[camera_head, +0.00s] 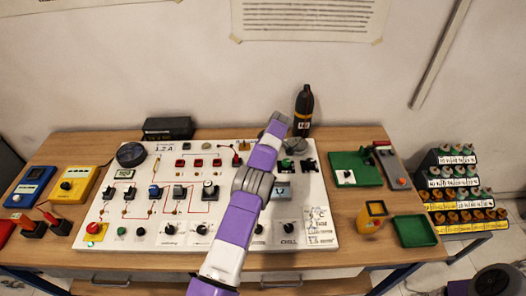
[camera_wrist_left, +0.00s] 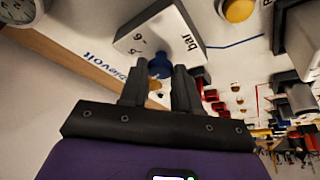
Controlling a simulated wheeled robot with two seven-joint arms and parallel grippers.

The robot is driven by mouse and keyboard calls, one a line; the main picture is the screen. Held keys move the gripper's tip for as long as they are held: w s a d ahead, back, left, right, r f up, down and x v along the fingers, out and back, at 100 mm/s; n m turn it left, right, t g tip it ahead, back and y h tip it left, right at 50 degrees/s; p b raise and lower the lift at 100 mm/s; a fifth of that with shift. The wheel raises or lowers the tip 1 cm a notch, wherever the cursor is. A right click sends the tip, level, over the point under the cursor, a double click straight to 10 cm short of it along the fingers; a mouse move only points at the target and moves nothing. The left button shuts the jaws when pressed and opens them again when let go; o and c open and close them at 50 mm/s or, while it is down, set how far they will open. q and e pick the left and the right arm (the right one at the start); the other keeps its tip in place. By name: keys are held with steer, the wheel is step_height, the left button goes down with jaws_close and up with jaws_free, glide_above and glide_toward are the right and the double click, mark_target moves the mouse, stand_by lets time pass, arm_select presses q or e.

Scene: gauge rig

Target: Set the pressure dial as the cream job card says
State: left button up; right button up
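My left gripper (camera_head: 278,122) reaches over the white panel to its back edge in the head view. In the left wrist view its two dark fingers (camera_wrist_left: 168,78) are apart, with a blue knob (camera_wrist_left: 160,66) at their tips. I cannot tell whether they touch it. The knob sits on a white block (camera_wrist_left: 160,38) marked "bar", with a few numbers beside it. In the head view my gripper and arm hide this dial. A small pale card (camera_head: 165,148) reading "1.2 A" stands at the panel's back left; I cannot tell whether it is the job card.
The white panel (camera_head: 140,232) carries several switches, knobs and red lines close around my arm. A dark bottle (camera_head: 304,110) stands just right of my gripper. A green board (camera_head: 352,168) and green tray (camera_head: 414,231) lie to the right, meters (camera_head: 74,184) to the left.

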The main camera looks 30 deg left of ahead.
arm_select(q)
steer(key=o, duration=0.5)
steer(key=shift+c, duration=0.2)
steer(key=v, duration=0.7)
steer(key=shift+r, duration=0.25)
steer(key=shift+d, duration=0.1)
